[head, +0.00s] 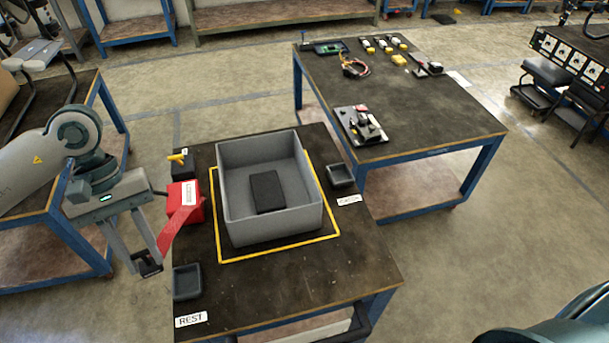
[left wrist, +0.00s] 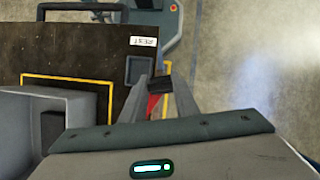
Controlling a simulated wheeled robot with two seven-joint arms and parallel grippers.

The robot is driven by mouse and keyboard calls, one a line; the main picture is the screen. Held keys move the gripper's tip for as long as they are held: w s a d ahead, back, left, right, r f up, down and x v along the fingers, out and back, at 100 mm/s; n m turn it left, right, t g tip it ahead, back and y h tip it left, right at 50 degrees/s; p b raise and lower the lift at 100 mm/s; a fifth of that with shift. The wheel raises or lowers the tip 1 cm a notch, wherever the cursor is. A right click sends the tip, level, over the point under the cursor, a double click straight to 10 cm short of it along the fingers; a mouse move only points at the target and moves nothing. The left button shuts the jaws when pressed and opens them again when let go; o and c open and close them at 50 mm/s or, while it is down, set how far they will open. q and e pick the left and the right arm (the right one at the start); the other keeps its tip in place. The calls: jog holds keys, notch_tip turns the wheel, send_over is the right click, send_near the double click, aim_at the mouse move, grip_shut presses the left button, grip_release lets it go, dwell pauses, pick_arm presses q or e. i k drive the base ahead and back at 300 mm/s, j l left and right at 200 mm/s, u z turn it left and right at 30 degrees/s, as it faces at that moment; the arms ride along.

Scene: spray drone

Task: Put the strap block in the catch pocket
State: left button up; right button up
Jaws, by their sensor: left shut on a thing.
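My left gripper (head: 147,262) is shut on the dark strap block (head: 149,268), off the left edge of the near table. A red strap (head: 180,223) runs from the red box (head: 185,197) down toward the block. In the left wrist view the block (left wrist: 160,84) sits between the fingertips, with part of the red strap (left wrist: 153,104) showing beside it. The catch pocket (head: 342,185), a small dark tray, stands on the table right of the grey bin, by a white label too small to read surely. It looks empty. My right gripper is not in view.
A large grey bin (head: 277,230) holding a dark block (head: 267,190) stands inside a yellow outline, between my gripper and the catch pocket. An empty rest pocket (head: 187,296) is at the near left, by the REST label (head: 190,320). A yellow-handled item (head: 177,158) stands behind the red box.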

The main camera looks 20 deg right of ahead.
aim_at(340, 178)
jog(key=k, duration=0.65)
jog(key=z, duration=1.3)
jog(key=i+j, duration=0.15)
jog(key=i, duration=0.65)
